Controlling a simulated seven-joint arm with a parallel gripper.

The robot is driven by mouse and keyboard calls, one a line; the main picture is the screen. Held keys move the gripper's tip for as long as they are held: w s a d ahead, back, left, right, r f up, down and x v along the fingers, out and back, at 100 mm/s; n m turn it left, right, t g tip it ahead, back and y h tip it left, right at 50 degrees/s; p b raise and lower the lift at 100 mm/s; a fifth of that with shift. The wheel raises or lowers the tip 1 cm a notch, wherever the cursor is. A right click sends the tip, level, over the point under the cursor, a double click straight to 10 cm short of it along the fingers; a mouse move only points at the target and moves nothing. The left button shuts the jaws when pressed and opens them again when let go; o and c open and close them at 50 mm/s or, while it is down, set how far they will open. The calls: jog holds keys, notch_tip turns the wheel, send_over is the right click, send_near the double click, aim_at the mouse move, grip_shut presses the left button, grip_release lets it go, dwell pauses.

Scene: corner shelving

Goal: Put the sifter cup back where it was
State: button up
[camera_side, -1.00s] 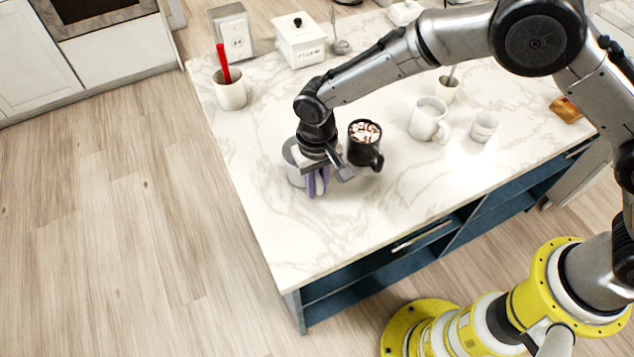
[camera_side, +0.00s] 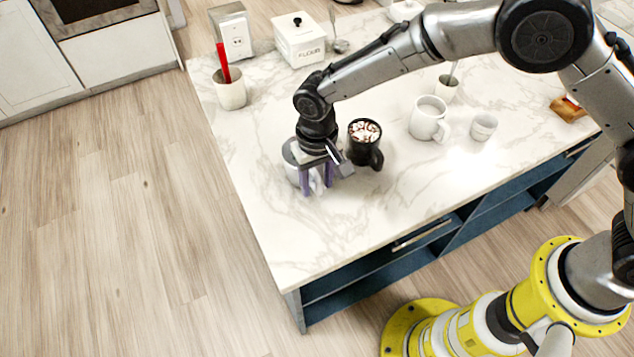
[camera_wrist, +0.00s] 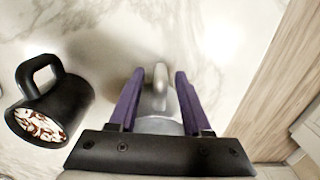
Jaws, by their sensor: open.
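The sifter cup (camera_side: 289,166) is a pale metallic cup standing on the marble counter, partly hidden behind my gripper in the side view. In the wrist view its light handle (camera_wrist: 160,88) sticks up between my two purple fingers, and part of its grey body (camera_wrist: 158,126) shows below. My gripper (camera_side: 317,184) points down at the cup's handle side. Its fingers are open, one on each side of the handle, with a visible gap on both sides in the wrist view (camera_wrist: 160,76).
A black mug with marshmallow-topped cocoa (camera_side: 364,142) stands close right of my gripper. A white mug (camera_side: 428,120) and small white cup (camera_side: 483,127) stand farther right. A flour box (camera_side: 299,40) and white pot with red utensil (camera_side: 230,92) stand behind. The front-left counter is clear.

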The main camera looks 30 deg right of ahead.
notch_tip(320, 180, up, 10)
jog(key=shift+r, duration=0.6)
jog(key=shift+d+r, duration=0.15)
jog(key=s+d+r+t, duration=0.1)
jog(key=s+d+r, duration=0.1)
jog(key=d+r, duration=0.35)
jog(key=s+d+r+t+y, duration=0.1)
jog(key=s+d+r, duration=0.25)
jog(key=d, duration=0.35)
jog(key=s+d+r+t, duration=0.1)
jog(key=d+r, duration=0.4)
jog(key=d, duration=0.1)
jog(key=s+d+t, duration=0.1)
jog(key=s+d, duration=0.4)
jog(key=s, duration=0.3)
jog(key=s+d+f+t+h, duration=0.1)
jog(key=s+d, duration=0.5)
jog(key=s, duration=0.3)
jog(key=shift+d+t, duration=0.25)
jog(key=shift+t, duration=0.05)
